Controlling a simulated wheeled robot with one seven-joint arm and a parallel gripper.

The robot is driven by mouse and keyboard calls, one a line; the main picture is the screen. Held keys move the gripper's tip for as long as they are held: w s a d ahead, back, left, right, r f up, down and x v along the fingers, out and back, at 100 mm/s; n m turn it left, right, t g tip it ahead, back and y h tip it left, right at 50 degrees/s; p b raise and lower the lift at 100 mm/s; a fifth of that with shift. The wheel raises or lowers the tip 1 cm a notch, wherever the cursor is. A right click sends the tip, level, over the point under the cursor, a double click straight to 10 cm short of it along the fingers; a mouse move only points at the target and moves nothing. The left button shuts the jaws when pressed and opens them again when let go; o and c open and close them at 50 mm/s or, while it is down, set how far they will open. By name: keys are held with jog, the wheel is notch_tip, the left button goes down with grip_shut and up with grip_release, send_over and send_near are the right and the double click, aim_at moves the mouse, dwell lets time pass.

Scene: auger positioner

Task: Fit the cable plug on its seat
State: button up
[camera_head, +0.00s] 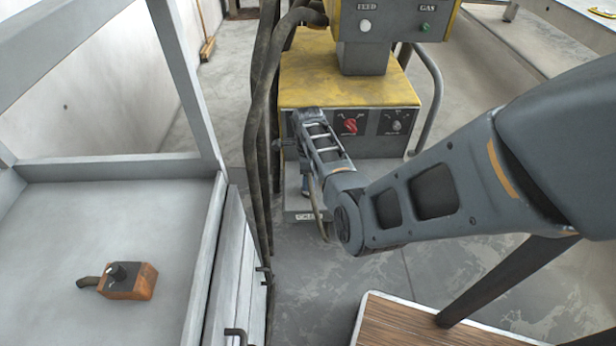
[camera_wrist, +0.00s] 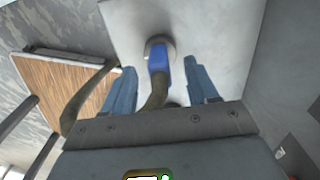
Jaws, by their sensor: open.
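The blue cable plug (camera_wrist: 159,62) is in the wrist view, its far end over a round pale seat (camera_wrist: 172,43) on a grey panel (camera_wrist: 225,40). I cannot tell how deep it sits in the seat. Its dark olive cable (camera_wrist: 155,97) runs back from the plug toward my gripper's body. My gripper (camera_wrist: 160,66) is open, with one blue finger on each side of the plug and a gap to each. In the head view my gripper is low at the front of the yellow-topped machine (camera_head: 345,75), largely hidden by my arm; the plug and seat cannot be made out there.
A thick dark cable bundle (camera_head: 258,130) hangs left of the machine. A grey workbench (camera_head: 120,220) at left carries an orange control box (camera_head: 130,282). A wooden-topped table (camera_head: 400,325) stands at the lower right. Bare floor (camera_head: 340,285) lies between bench and table.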

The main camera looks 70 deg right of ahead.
notch_tip(320, 180, up, 7)
jog(key=shift+f+p, duration=0.1)
jog(key=shift+p, duration=0.45)
